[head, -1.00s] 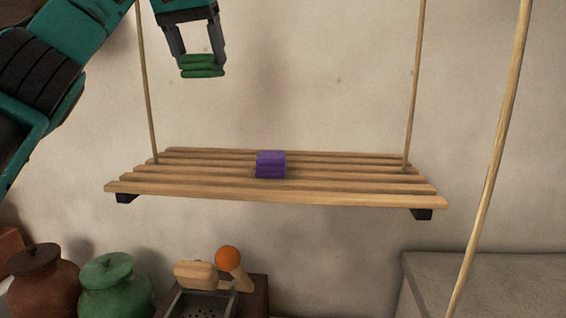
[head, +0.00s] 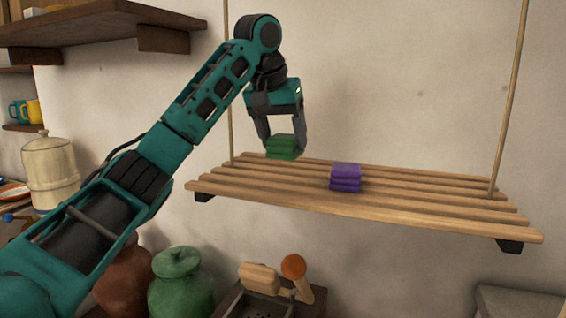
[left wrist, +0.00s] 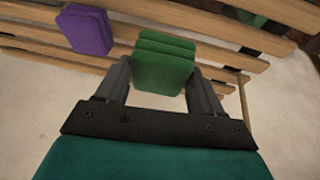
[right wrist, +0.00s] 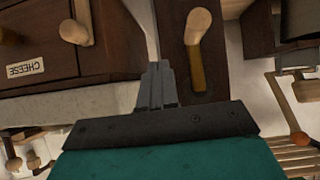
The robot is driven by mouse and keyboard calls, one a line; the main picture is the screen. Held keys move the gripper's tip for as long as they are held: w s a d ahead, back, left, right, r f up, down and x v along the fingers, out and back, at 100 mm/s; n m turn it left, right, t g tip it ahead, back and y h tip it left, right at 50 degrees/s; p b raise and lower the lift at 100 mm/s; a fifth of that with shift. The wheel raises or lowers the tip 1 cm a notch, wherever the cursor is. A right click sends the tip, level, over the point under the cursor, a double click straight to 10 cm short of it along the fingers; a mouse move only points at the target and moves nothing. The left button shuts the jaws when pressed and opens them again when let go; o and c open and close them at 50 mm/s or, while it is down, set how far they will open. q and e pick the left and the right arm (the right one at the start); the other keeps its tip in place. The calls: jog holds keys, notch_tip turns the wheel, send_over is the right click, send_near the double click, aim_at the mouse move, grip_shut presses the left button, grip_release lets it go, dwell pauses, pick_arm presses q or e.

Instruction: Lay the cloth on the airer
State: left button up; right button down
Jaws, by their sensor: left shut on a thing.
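My left gripper (head: 282,138) is shut on a folded green cloth (head: 282,150), with a finger on each side of it. The green cloth also shows in the left wrist view (left wrist: 163,68). It is over the left part of the wooden slatted airer (head: 430,208); I cannot tell whether it touches the slats. A folded purple cloth (head: 345,178) lies on the middle of the airer, to the right of the green one and apart from it. My right gripper (right wrist: 157,82) shows only in the right wrist view, its fingers together and nothing clearly held.
Two cords (head: 508,100) hold up the airer. A wall shelf (head: 100,24) is at upper left. Below the airer are a green jar (head: 180,285), a brown jar (head: 125,280) and an orange-topped wooden thing (head: 294,267). The airer's right part is bare.

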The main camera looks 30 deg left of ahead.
pick_arm(q)
notch_tip(320, 180, down, 6)
jog(key=shift+r, duration=0.15)
dwell(0.3)
jog(key=o, duration=1)
jog(key=v, duration=1.2)
